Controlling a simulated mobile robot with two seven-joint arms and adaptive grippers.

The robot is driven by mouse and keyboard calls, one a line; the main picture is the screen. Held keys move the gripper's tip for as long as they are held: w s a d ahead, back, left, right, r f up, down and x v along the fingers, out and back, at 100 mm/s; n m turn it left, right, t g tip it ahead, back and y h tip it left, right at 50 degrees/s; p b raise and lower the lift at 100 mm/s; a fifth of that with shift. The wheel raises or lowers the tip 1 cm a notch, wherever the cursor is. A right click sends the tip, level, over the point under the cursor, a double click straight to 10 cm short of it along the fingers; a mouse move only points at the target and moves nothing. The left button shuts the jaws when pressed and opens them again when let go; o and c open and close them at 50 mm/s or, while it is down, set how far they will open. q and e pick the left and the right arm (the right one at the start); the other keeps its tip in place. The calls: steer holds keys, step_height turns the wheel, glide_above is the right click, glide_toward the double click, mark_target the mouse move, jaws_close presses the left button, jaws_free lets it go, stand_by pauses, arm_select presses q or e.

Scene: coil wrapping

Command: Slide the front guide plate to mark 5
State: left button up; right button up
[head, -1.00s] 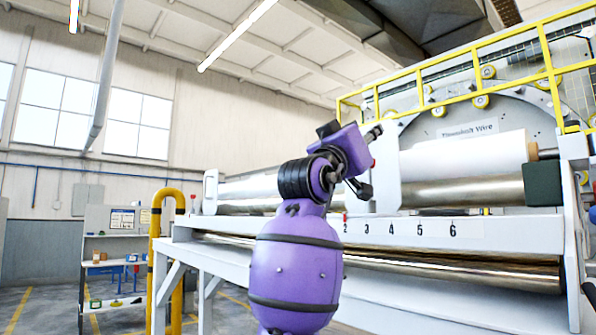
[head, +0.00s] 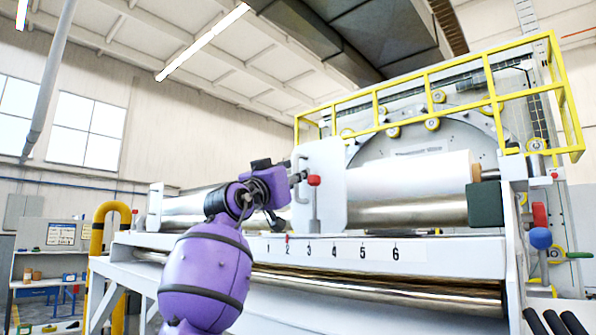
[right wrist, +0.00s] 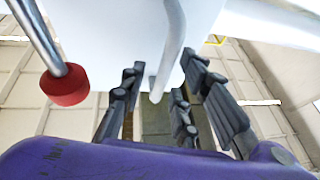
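The front guide plate (head: 326,170) is an upright white plate across the roller, left of the white roll. A red pointer (head: 287,238) stands at mark 2 on the numbered scale. Mark 5 (head: 362,251) is further right on it. A red knob (head: 314,180) on a metal rod sits at the plate's left side; it also shows in the right wrist view (right wrist: 65,85). My right gripper (head: 297,178) is at the plate's left side. In the right wrist view its fingers (right wrist: 163,100) are apart, with a pale bent handle (right wrist: 166,65) between them. My left gripper is out of view.
The white roll (head: 415,178) lies right of the plate, with a dark block (head: 486,204) at its end. Another white plate (head: 155,206) stands at the far left. A yellow railing (head: 440,85) runs above. A yellow pipe (head: 98,235) stands at left.

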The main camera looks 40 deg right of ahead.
steer(key=shift+w+d+r, duration=0.25)
steer(key=shift+d+r, duration=0.05)
steer(key=shift+d, duration=0.25)
jaws_close()
